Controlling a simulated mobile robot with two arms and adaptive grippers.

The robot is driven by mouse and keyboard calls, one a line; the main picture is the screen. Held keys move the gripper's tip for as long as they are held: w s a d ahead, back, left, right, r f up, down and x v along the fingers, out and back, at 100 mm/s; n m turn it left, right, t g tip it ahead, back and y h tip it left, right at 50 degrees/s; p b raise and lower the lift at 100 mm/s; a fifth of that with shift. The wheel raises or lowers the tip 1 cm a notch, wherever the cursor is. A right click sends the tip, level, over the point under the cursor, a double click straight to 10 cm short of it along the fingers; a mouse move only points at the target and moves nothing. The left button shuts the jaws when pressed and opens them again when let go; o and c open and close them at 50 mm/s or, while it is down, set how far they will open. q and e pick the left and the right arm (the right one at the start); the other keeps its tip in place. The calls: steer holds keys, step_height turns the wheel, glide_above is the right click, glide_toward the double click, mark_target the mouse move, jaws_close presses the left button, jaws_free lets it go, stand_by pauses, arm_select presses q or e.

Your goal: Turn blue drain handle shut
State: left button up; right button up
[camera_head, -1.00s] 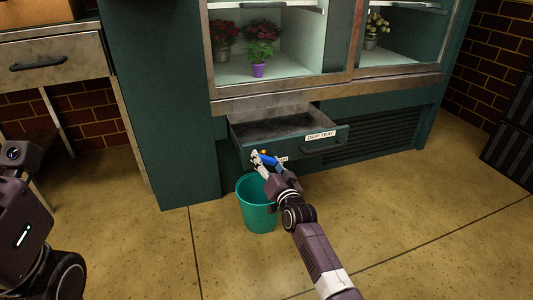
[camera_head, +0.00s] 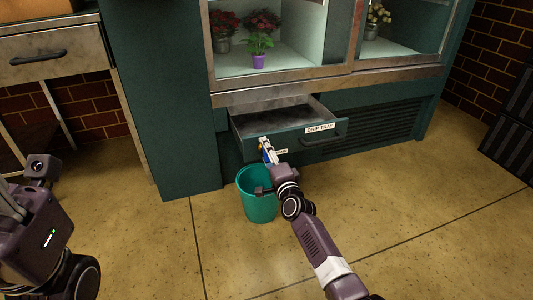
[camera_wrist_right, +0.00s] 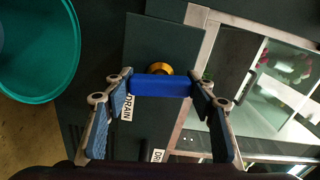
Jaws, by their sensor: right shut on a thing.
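The blue drain handle (camera_wrist_right: 162,86) lies across the wrist view in front of a brass fitting (camera_wrist_right: 158,68), beside a DRAIN label (camera_wrist_right: 127,108). My right gripper (camera_wrist_right: 161,90) is shut on the handle, one finger at each end. In the head view my right gripper (camera_head: 266,147) is at the front of the drip tray drawer (camera_head: 300,140), above the teal bucket (camera_head: 258,208), and mostly hides the handle. My left gripper (camera_head: 12,203) is at the left edge, away from the drawer; its fingertips are not clear.
The drip tray drawer is pulled out below the flower cooler (camera_head: 290,90). The teal bucket, also in the wrist view (camera_wrist_right: 35,45), stands on the floor under the drain. A purple-potted plant (camera_head: 259,60) is inside the cooler. Open floor lies in front.

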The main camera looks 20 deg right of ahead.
steer(key=shift+m, duration=0.7)
steer(key=o, duration=1.2)
steer(key=shift+s, duration=0.1)
steer(key=s, duration=1.1)
steer(key=shift+s+d, duration=0.25)
steer(key=shift+s, duration=0.15)
